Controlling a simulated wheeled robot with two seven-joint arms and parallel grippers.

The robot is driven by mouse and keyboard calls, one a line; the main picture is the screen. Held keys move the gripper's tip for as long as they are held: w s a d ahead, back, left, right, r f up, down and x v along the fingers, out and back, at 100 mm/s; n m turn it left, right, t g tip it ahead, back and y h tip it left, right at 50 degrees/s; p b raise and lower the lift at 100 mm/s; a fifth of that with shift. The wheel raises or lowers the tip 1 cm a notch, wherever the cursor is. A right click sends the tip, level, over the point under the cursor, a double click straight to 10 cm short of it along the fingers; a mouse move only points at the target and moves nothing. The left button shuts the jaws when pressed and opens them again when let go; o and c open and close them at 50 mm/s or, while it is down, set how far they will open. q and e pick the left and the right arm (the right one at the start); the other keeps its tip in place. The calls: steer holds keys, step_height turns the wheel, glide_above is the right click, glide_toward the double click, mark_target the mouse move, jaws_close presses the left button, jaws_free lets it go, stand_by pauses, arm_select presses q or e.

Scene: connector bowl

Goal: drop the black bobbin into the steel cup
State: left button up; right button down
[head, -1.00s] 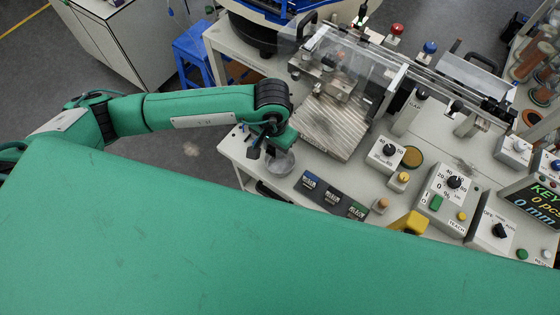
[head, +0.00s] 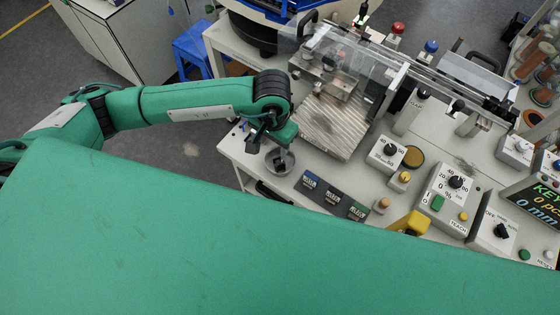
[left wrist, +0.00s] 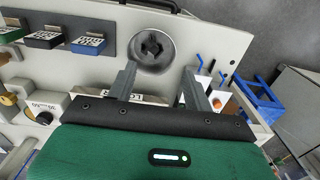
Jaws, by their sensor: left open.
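The steel cup (head: 289,169) is a small round cup near the front left corner of the grey bench. The black bobbin (head: 281,161) shows as a dark piece inside it. In the left wrist view I look down into the cup (left wrist: 133,52), and the bobbin (left wrist: 154,44) lies within its rim; its exact tilt is unclear. My left gripper (head: 266,145) is just behind and left of the cup. Its two fingers (left wrist: 158,78) are apart with nothing between them. My right gripper is not in view.
A row of labelled blocks (head: 335,195) lies right of the cup. A ribbed metal plate (head: 333,125) with a clear cover stands behind it. Control boxes with knobs (head: 447,190) fill the right side. A blue stool (head: 193,50) stands on the floor at left.

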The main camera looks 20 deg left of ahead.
arm_select(q)
step_height(320, 180, up, 12)
steer(key=b, duration=0.3)
steer(key=shift+f, duration=0.25)
steer(key=shift+d, duration=0.15)
